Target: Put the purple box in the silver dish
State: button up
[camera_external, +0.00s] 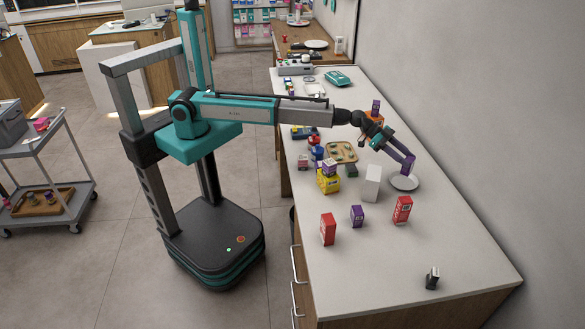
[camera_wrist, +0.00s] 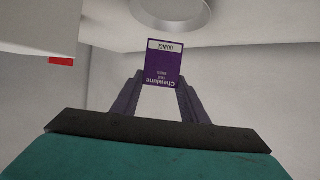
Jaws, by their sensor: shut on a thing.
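My gripper (camera_external: 408,160) is shut on a purple box (camera_external: 408,166). In the wrist view the purple box (camera_wrist: 163,65) sits between the two fingertips, with a white label band showing. The silver dish (camera_external: 404,182) is a round, shallow dish on the counter, right below the held box in the external view. In the wrist view part of the dish (camera_wrist: 205,14) shows at the top edge, beyond the box. I cannot tell whether the box touches the dish. Another purple box (camera_external: 357,216) stands on the counter nearer the front.
A white box (camera_external: 372,184) stands just left of the dish. Red boxes (camera_external: 328,229) (camera_external: 402,210) and a yellow box (camera_external: 328,181) stand nearby. A patterned board (camera_external: 342,152) lies behind. A small black item (camera_external: 432,278) stands near the front; the counter around it is clear.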

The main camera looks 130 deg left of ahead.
jog(key=shift+f, duration=0.9)
jog(key=shift+f+p, duration=0.7)
jog(key=shift+f, duration=1.15)
jog(key=shift+f+b, duration=0.2)
jog(key=shift+b, duration=0.15)
jog(key=o, duration=1.1)
jog(key=shift+c, duration=0.2)
jog(key=shift+r+p, duration=0.25)
jog(key=shift+p, duration=0.15)
